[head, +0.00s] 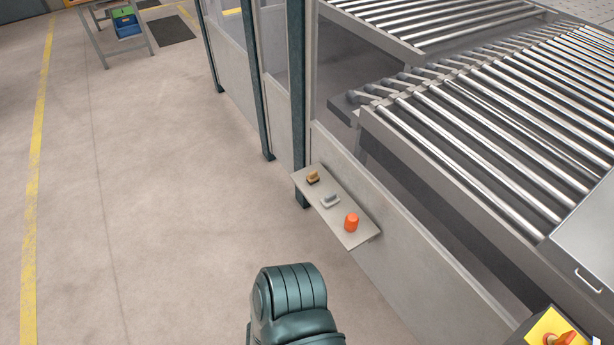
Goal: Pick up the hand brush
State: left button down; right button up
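A small brown item with a dark underside (313,177), which looks like the hand brush, lies at the far end of a narrow grey shelf (334,228) fixed along the outside of the fence panels. A small grey item (330,199) lies in the middle of the shelf. An upright orange cylinder (351,221) stands closer to the near end. The items are apart from each other. A dark green rounded link, likely my own, shows at the bottom centre, well short of the shelf. Neither gripper is in view.
Fence posts and panels (258,80) run behind the shelf, with roller conveyors (480,125) beyond. A yellow panel with a red-orange knob (552,330) is at bottom right. The floor left of the shelf is clear. A cart with bins (126,24) stands far back.

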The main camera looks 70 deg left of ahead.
aim_at(313, 178)
jog(key=u, duration=2.45)
